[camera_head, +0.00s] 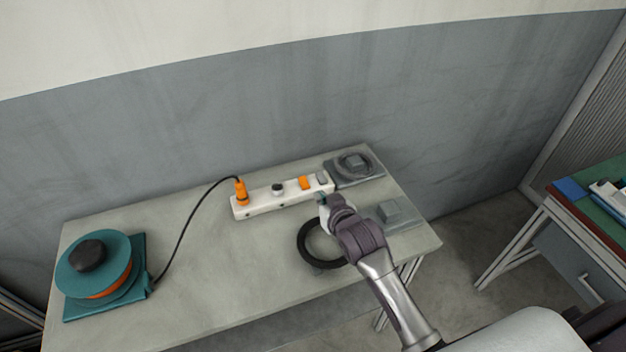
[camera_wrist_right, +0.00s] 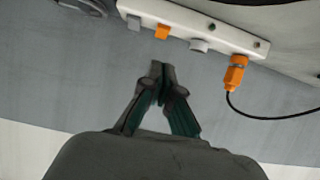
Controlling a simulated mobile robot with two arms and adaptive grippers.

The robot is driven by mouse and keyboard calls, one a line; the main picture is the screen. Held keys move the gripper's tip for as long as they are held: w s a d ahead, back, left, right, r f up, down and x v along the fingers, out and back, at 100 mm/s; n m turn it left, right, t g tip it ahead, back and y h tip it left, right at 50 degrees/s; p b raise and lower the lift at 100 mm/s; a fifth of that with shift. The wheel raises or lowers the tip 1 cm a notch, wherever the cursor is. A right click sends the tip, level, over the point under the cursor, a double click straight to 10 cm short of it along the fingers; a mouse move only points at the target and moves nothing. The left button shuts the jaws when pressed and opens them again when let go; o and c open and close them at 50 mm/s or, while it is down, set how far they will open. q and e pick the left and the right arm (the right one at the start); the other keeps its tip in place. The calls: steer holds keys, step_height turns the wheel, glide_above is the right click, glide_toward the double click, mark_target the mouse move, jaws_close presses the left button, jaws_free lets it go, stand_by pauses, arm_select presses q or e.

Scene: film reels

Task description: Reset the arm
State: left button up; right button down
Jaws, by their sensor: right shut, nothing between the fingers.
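My right gripper (camera_head: 322,199) is over the table close to the front of a white power strip (camera_head: 275,200), near the strip's right end. In the right wrist view my right gripper (camera_wrist_right: 161,72) shows its fingertips together with nothing between them, apart from the strip (camera_wrist_right: 190,22). The left gripper is not in view.
A teal reel device (camera_head: 93,265) stands on the table's left. A black ring (camera_head: 308,256) lies beneath my right arm. A grey device (camera_head: 354,166) is at the back right and a grey block (camera_head: 390,212) is right of my arm. A green-topped desk (camera_head: 590,200) stands further right.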

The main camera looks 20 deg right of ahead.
steer(key=s+f+g, duration=0.1)
steer(key=s, duration=0.3)
steer(key=s+f+g, duration=0.2)
steer(key=s, duration=0.3)
steer(key=s+f+g, duration=0.1)
steer(key=s, duration=0.3)
steer(key=shift+s+f+n, duration=0.15)
steer(key=shift+n, duration=0.15)
steer(key=s+n+g, duration=0.1)
steer(key=s+g, duration=0.5)
steer(key=s, duration=1.2)
step_height(320, 180, down, 26)
steer(key=s+f+g, duration=0.1)
steer(key=s, duration=0.1)
steer(key=s+d+f+g, duration=0.1)
steer(key=s+d+f, duration=0.1)
steer(key=s+f, duration=1.3)
steer(key=shift+s+d, duration=0.4)
steer(key=shift+s, duration=0.15)
